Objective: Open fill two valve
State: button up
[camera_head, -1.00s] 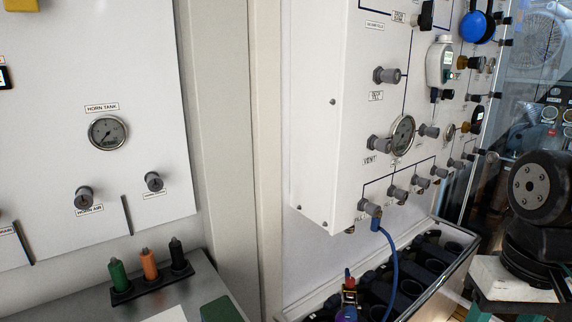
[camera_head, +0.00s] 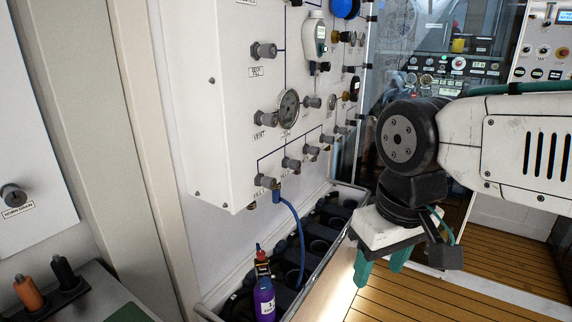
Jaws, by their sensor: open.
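The white fill panel (camera_head: 220,130) stands left of centre. A row of grey valve knobs runs along its lower edge: the nearest knob (camera_head: 265,181) has a blue hose below it, and a second knob (camera_head: 290,163) and a third knob (camera_head: 311,150) sit further back. Their labels are too small to read, so I cannot tell which one is fill two. My gripper (camera_head: 380,272) has teal fingers pointing down, spread apart and empty. It hangs to the right of the panel, apart from the knobs.
A dark rack (camera_head: 325,215) below the panel holds a purple bottle (camera_head: 265,298) at its near end. The blue hose (camera_head: 297,235) hangs down into it. A round gauge (camera_head: 288,108) and other knobs sit higher on the panel. Wooden floor (camera_head: 460,285) is open at right.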

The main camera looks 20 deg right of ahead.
aim_at(294, 164)
jog(key=u, duration=0.05)
jog(key=k, duration=0.65)
jog(key=z, duration=0.7)
jog(key=i, duration=0.95)
jog(key=u, duration=0.1)
